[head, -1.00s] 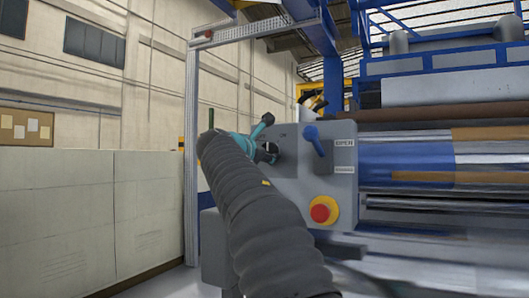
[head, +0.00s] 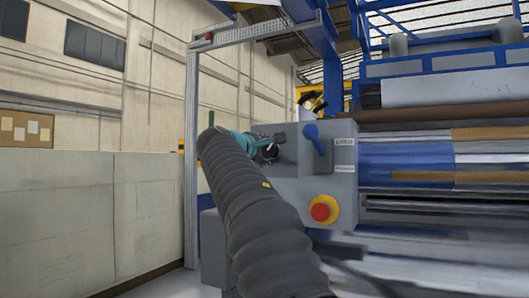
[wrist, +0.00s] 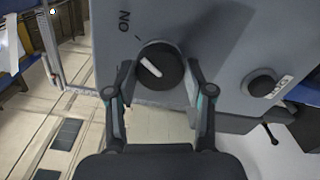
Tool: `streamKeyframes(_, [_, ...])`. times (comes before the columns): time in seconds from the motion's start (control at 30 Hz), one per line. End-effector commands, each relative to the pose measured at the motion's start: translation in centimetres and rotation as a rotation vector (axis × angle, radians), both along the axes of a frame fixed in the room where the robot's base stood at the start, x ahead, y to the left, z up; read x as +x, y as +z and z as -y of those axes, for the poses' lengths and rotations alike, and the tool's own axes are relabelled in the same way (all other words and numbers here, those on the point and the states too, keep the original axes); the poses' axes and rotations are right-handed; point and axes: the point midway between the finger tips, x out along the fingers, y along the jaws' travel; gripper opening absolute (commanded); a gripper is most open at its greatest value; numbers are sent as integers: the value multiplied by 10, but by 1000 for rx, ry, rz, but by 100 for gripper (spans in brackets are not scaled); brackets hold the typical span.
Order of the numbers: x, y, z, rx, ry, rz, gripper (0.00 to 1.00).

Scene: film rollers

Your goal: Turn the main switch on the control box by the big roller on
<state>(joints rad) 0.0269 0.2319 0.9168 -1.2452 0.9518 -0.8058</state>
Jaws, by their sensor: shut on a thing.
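The grey control box (head: 340,185) stands at the left end of the big roller (head: 405,165). Its main switch (wrist: 172,78) is a round black knob with a white pointer line, seen in the wrist view. The pointer slants to the upper left, a little off the tick beside the "ON" lettering (wrist: 124,20). My gripper (wrist: 153,84) has a finger on each side of the knob and is shut on it. In the head view my gripper (head: 268,149) is at the box's left part, and my arm and fingers hide much of the knob.
A blue lever (head: 318,138) and a red stop button (head: 323,209) on a yellow ring are on the box, right of my gripper. A metal frame post (head: 191,160) stands to the left. A low pale wall (head: 60,210) is further left.

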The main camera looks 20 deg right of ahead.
Motion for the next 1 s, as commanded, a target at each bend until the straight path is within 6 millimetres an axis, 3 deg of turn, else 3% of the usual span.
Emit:
streamKeyframes(0.43, [-1,0,1,5,-4,7,18])
streamKeyframes(0.47, [-1,0,1,5,-4,7,60])
streamKeyframes(0.53, [-1,0,1,6,-3,7,78])
streamKeyframes(1.0, [-6,0,-10,4,4,5,78])
